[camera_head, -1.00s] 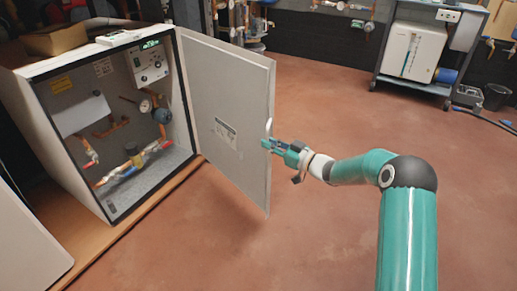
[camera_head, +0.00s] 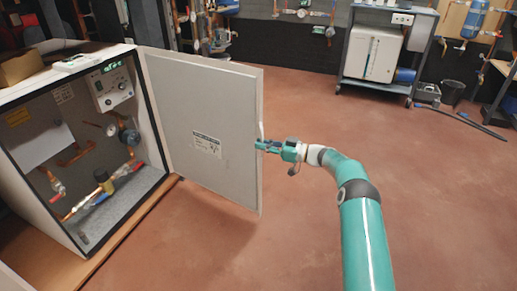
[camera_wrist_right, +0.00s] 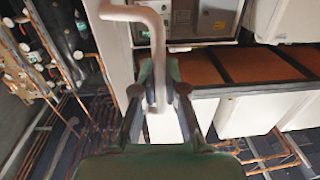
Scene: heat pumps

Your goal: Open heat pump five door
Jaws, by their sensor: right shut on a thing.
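The heat pump cabinet (camera_head: 75,72) stands at the left in the head view. Its grey door (camera_head: 203,115) is swung wide open to the right, so the pipes, gauge and control panel (camera_head: 110,84) inside show. My right gripper (camera_head: 262,146) is at the door's free edge and is shut on the door handle (camera_head: 260,130). In the wrist view the handle (camera_wrist_right: 148,18) is a pale bent bar that runs down between the fingers of the gripper (camera_wrist_right: 158,100). My left gripper is not in view.
The cabinet rests on a wooden board (camera_head: 120,236). The reddish floor (camera_head: 330,110) right of the door is clear. A grey trolley (camera_head: 385,50) with a white box stands at the back right, near a black bin (camera_head: 452,92).

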